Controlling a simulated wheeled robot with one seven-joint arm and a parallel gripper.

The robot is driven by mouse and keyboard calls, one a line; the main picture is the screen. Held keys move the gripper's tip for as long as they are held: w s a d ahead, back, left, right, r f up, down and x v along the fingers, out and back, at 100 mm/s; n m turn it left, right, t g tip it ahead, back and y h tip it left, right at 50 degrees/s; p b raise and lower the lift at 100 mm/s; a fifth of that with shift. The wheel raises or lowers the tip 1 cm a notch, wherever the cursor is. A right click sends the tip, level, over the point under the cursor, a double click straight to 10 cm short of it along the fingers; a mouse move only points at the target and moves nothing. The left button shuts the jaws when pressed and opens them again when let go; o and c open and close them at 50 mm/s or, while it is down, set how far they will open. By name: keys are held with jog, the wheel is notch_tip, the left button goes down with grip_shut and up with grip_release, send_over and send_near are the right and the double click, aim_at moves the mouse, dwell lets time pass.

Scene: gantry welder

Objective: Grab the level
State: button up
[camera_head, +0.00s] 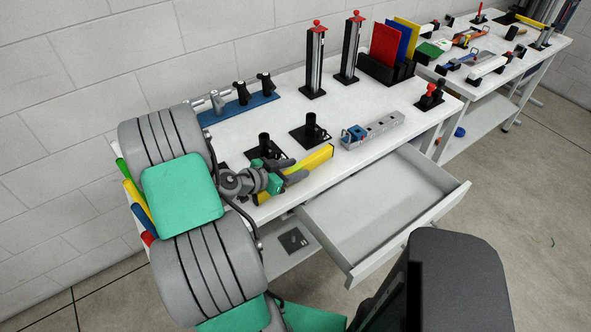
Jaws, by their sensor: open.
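The level looks to be the yellow bar (317,160) lying slantwise near the front edge of the near white table. My arm reaches in from the left, and my gripper (297,174) is open at the bar. Its dark fingers overlap the middle of the bar in the picture, and one end shows past them at the upper right. A smaller yellow part shows at the lower left, by the wrist. I cannot tell whether the fingers touch the bar or only hover over it.
Black posts on square bases (311,131) stand just behind the bar. A grey perforated block (372,131) lies to the right. An open, empty drawer (385,207) juts out in front. Tall red-topped posts (315,62) and coloured panels (389,45) stand behind.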

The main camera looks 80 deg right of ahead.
jog(key=shift+s+d+f, duration=0.15)
jog(key=shift+s+d, duration=0.05)
jog(key=shift+d, duration=0.1)
grip_shut()
dwell(0.5)
